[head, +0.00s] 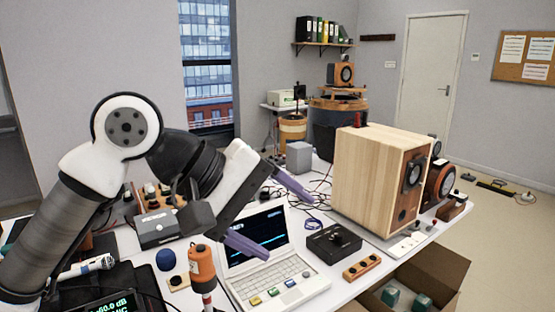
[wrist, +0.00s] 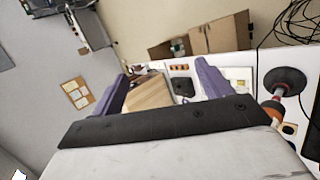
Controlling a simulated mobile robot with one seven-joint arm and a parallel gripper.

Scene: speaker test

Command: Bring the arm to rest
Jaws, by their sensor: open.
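My gripper (head: 270,213) is open and empty, held in the air above the table near the laptop. Its two purple fingers stand apart, and in the wrist view the gripper (wrist: 161,88) shows them on both sides with the table beyond. My white and grey arm comes in from the lower left of the head view and bends over the table's left part. The gripper covers part of the laptop (head: 290,272) in the head view. The white table (head: 345,292) lies below. I cannot tell the exact gap between the fingers and the laptop.
A large wooden speaker (head: 375,180) stands to the right of the gripper. An orange cylinder device (head: 202,268) stands upright close below the gripper. A black box with a knob (head: 334,243) lies right of the laptop. An open cardboard box (head: 440,275) is at the lower right.

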